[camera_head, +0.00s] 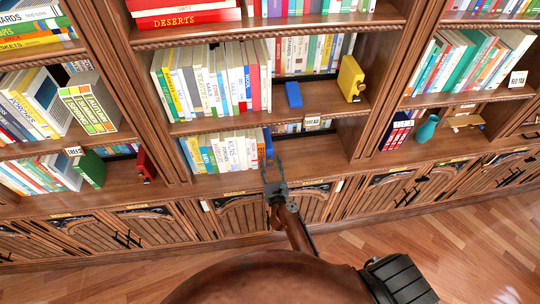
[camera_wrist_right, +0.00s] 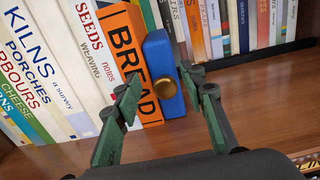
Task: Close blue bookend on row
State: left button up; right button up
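The blue bookend (camera_wrist_right: 164,72) with a round brass knob stands upright at the right end of the book row, beside the orange BREAD book (camera_wrist_right: 136,62). In the head view the bookend (camera_head: 268,141) is a narrow blue strip at the end of the lower row (camera_head: 225,150). My right gripper (camera_wrist_right: 168,86) is open, its fingers on either side of the knob, with nothing visibly gripped. The left finger overlaps the orange book in the picture; I cannot tell whether either finger touches. In the head view the right gripper (camera_head: 274,172) is at the shelf front. My left gripper is not in view.
Another blue block (camera_head: 293,95) and a yellow bookend (camera_head: 351,79) stand on the shelf above. The lower shelf board (camera_head: 315,152) is clear to the right of the bookend. More books (camera_wrist_right: 235,25) stand behind. Cabinet doors (camera_head: 240,213) lie below.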

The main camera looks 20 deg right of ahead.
notch_tip(320, 180, up, 9)
dwell(0.4)
jog(key=shift+a, duration=0.1)
dwell(0.3)
